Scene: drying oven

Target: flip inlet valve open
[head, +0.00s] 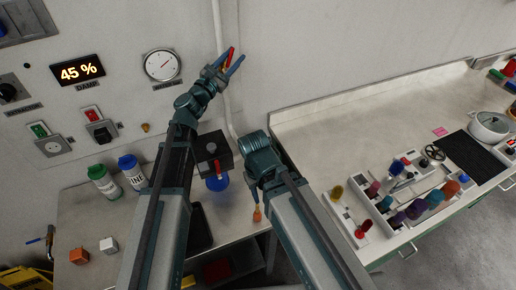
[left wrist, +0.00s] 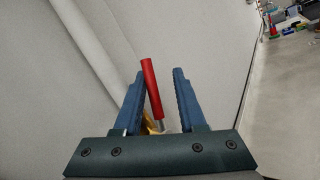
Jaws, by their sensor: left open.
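The inlet valve shows as a red lever handle (left wrist: 152,88) with a yellow part (left wrist: 150,125) at its base in the left wrist view. The red handle (head: 231,54) also shows in the head view, by the pale wall pipe. My left gripper (head: 230,64) is raised at the wall with its fingers apart. In the left wrist view, the handle stands between the open fingers (left wrist: 157,95), tilted a little, with a visible gap to the right finger. Contact with the left finger is unclear. My right arm shows, but I cannot make out its gripper.
A pale pipe (head: 219,30) runs up the wall. A round gauge (head: 161,65) and a "45 %" display (head: 78,70) are on the wall at left. Green-capped (head: 104,181) and blue-capped (head: 132,172) bottles stand on the lower table. A long counter (head: 340,125) is at right.

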